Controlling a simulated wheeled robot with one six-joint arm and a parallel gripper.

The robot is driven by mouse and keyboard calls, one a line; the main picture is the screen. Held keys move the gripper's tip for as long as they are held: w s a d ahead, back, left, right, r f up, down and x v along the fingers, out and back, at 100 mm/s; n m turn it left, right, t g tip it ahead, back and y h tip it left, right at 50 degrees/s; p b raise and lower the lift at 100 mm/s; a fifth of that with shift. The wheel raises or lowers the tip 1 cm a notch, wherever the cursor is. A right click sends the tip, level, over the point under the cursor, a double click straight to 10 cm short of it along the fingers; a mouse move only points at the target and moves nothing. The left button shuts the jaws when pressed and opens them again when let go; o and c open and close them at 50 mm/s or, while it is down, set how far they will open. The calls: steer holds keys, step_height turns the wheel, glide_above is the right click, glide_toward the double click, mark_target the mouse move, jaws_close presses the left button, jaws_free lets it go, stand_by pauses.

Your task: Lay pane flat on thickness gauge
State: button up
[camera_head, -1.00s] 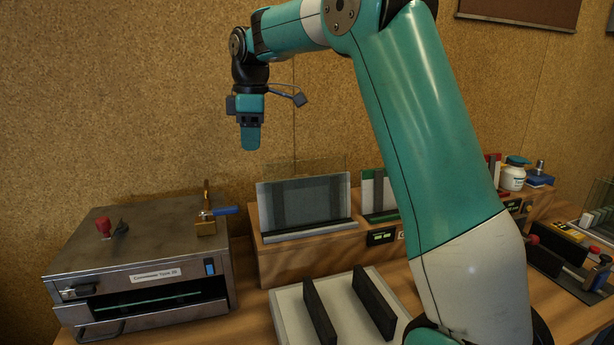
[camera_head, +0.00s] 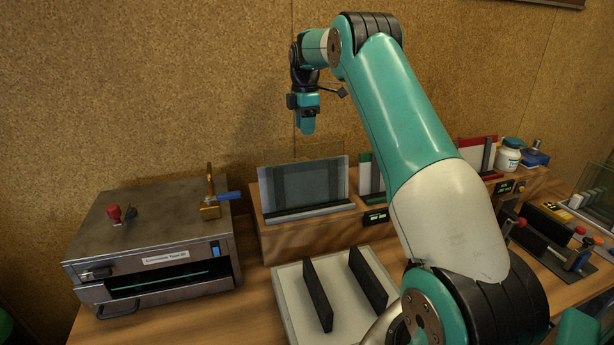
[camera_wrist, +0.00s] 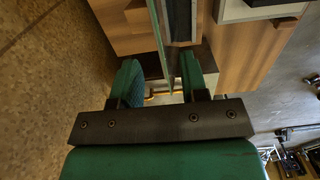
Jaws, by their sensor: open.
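A grey glass pane (camera_head: 330,183) stands upright in a slotted holder on a wooden stand. My gripper (camera_head: 307,130) is in the air above the pane's top edge, pointing down. In the wrist view my open gripper (camera_wrist: 160,80) has its two green fingers apart. A thin greenish glass edge (camera_wrist: 160,42) runs down into the gap between them, with no clear contact. I cannot tell for certain which object is the thickness gauge; a dark fixture with red knobs (camera_head: 537,238) stands at the right.
A metal oven-like box (camera_head: 150,225) with a red knob and a blue-handled clamp (camera_head: 212,205) is at the left. A pale tray (camera_head: 290,305) with two black rails is in front. More upright panels (camera_head: 475,160) and a white jar (camera_head: 508,155) stand on the right.

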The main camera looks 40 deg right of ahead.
mark_target(305, 148)
steer(key=shift+s+a+f+p, duration=0.1)
steer(key=shift+f+p, duration=0.85)
steer(key=shift+f, duration=0.95)
steer(key=shift+s+f+p, duration=0.1)
steer(key=shift+f+p, duration=0.85)
steer(key=shift+f, duration=0.9)
jaws_close()
steer(key=shift+w+r, duration=0.15)
